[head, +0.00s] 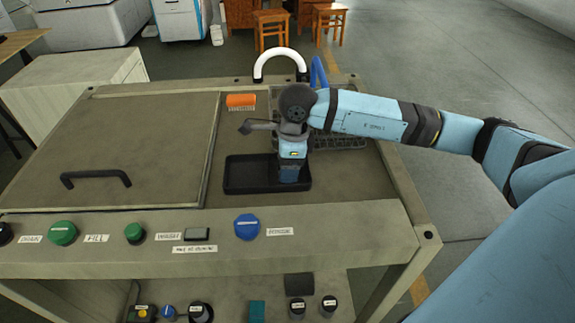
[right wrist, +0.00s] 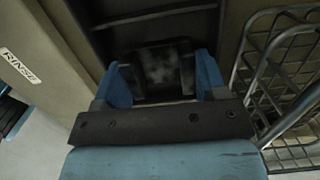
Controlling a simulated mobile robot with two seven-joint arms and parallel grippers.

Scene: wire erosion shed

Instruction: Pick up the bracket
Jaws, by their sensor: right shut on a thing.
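My right gripper (head: 289,179) points down over the right part of a black tray (head: 245,187). The right wrist view shows its two blue fingers (right wrist: 164,82) shut on a dark piece with a mottled grey face, which I take to be the bracket (right wrist: 157,68). The bracket is low, at the tray; I cannot tell whether it still touches the tray floor. In the head view the gripper hides it. The tray's dark ribbed inside (right wrist: 150,20) also shows in the right wrist view. My left gripper is not in view.
A wire basket (head: 345,142) stands right of the tray, close to my gripper. An orange brush (head: 241,101) lies behind, near a white curved tap (head: 280,54). A closed lid with a black handle (head: 95,177) covers the left. Buttons, including a blue one (head: 247,227), line the front.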

